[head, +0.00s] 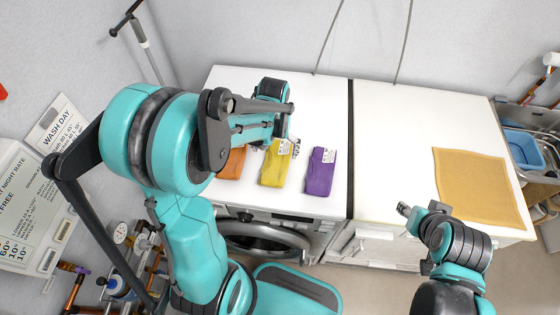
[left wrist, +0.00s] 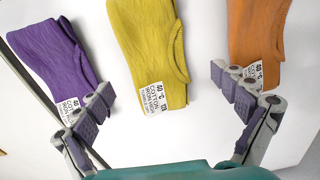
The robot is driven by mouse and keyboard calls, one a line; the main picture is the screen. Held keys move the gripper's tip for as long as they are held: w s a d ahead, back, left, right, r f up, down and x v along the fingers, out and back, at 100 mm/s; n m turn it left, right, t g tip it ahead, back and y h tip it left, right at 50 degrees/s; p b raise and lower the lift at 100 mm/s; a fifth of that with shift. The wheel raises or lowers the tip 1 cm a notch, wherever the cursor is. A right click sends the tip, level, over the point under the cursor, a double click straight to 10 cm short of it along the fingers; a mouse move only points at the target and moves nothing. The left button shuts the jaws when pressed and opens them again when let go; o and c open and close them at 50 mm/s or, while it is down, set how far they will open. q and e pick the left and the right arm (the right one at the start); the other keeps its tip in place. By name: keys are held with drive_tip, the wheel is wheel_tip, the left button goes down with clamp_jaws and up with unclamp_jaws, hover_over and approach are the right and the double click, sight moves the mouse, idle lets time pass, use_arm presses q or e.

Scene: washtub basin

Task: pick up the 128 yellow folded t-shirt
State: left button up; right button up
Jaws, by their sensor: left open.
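The yellow folded t-shirt (head: 274,171) lies on the white top above the washing machine, between an orange and a purple folded garment. In the left wrist view the yellow t-shirt (left wrist: 146,50) has a white tag near its lower end; its small print seems to include 128. My left gripper (head: 281,138) is above the far end of the yellow t-shirt and partly hides it. In the left wrist view my left gripper (left wrist: 166,88) is open and empty, its fingers on either side of the yellow t-shirt's tagged end. My right gripper (head: 405,211) is over the right worktop's front edge.
The orange garment (head: 232,164) lies left of the yellow t-shirt, partly behind my left arm. The purple garment (head: 321,172) lies to its right. A tan mat (head: 480,185) is on the right worktop, with a sink and blue tub (head: 524,148) beyond. The worktop's middle is clear.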

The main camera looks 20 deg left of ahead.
sight(277, 159)
use_arm(q)
drive_tip(key=f, duration=0.1)
drive_tip(key=f+b, duration=0.1)
drive_tip(key=f, duration=0.2)
drive_tip(key=shift+d+f+b, duration=0.1)
drive_tip(key=shift+d+b, duration=0.2)
drive_tip(key=shift+f, duration=0.5)
drive_tip(key=shift+s+r, duration=0.1)
drive_tip(key=c, duration=1.4)
